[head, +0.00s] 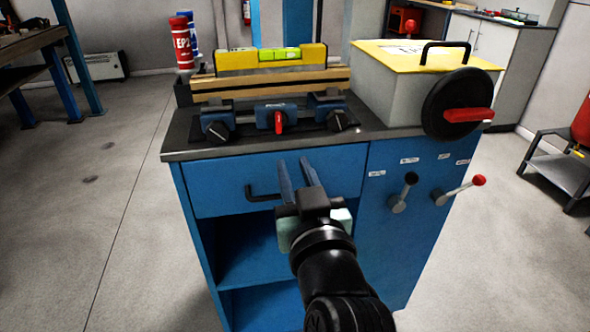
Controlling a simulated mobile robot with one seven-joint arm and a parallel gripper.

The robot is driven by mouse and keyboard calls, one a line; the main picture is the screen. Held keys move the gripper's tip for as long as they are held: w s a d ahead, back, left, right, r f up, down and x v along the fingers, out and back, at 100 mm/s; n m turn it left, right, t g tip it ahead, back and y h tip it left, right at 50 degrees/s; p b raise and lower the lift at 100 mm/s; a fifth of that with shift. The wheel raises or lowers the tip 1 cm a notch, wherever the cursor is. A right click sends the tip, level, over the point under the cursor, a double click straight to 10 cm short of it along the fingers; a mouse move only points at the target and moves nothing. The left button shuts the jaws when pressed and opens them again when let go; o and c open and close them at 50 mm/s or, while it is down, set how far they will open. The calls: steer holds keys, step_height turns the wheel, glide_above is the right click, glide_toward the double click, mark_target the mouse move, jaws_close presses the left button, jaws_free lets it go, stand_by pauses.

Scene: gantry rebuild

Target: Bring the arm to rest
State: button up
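My gripper (295,178) is in front of the blue cabinet, near its drawer. Its two dark blue fingers point up and away from me and stand a little apart, with nothing seen between them. My arm (335,275) comes in from the bottom of the picture. The gripper overlaps the drawer front (225,185) in this view, just right of the black drawer handle (263,195). I cannot tell whether it touches the drawer.
The dark worktop (185,145) holds a clamp fixture (275,118) with wooden boards and a yellow level (235,62). A yellow-lidded box (385,85) with a black handwheel (445,100) stands right. Levers (455,190) stick out below. The floor at left (120,230) is clear.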

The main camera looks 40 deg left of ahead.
stand_by(0.4)
steer(key=d+r+m+t+h, duration=0.6)
steer(key=d+r+t, duration=0.5)
steer(key=d+r, duration=0.9)
steer(key=s+d+r+m+t+h, duration=0.4)
steer(key=s+d+r+t+h, duration=0.15)
steer(key=r+h, duration=0.35)
step_height(320, 180, up, 31)
steer(key=y+p, duration=0.1)
steer(key=p, duration=2.9)
steer(key=shift+g, duration=0.45)
